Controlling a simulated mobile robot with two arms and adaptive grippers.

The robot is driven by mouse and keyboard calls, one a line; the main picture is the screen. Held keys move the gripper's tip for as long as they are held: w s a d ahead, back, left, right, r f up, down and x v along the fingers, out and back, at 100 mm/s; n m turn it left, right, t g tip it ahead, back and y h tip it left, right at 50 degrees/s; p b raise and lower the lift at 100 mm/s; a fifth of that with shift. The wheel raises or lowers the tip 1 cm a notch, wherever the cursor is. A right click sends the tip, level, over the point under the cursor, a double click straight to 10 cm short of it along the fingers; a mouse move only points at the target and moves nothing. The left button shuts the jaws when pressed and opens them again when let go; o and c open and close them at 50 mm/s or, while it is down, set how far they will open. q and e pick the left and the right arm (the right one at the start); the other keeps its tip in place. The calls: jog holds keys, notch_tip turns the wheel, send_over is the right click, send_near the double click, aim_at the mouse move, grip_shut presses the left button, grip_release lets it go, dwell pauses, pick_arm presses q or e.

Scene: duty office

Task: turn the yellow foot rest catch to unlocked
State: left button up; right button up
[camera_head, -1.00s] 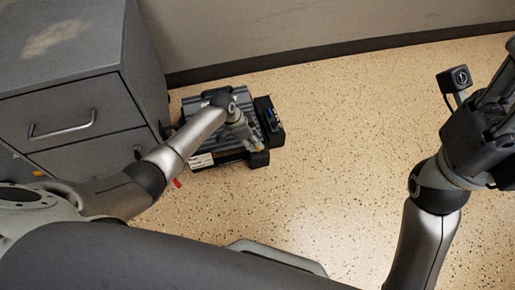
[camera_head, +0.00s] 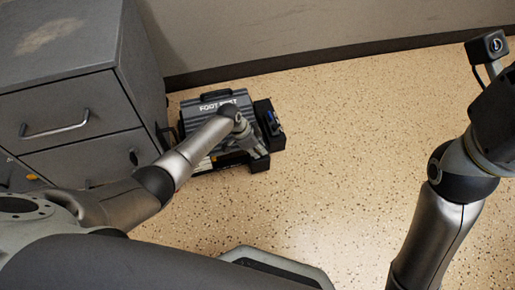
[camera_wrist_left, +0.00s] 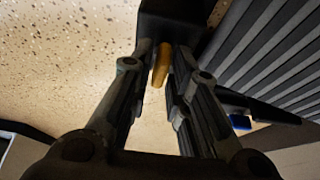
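The grey ribbed foot rest (camera_head: 215,97), lettered on top, lies on the floor beside the cabinet, with a black frame around it. The yellow catch (camera_wrist_left: 161,65) shows in the left wrist view as a small upright tab under a black block of the foot rest. My left gripper (camera_head: 259,153) is at the near right corner of the foot rest. In the left wrist view its two fingers (camera_wrist_left: 160,58) stand apart on either side of the catch. The catch looks closer to the right finger; contact cannot be told. The head view hides the catch. My right gripper (camera_head: 497,120) is cut off at the right edge, its fingertips out of view.
A grey drawer cabinet (camera_head: 70,75) stands left of the foot rest, close to my left arm. The wall (camera_head: 300,30) with a dark skirting runs behind. A blue part (camera_head: 274,122) sits on the foot rest's right side. The speckled floor (camera_head: 350,150) to the right is clear.

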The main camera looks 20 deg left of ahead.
pick_arm(q)
grip_shut()
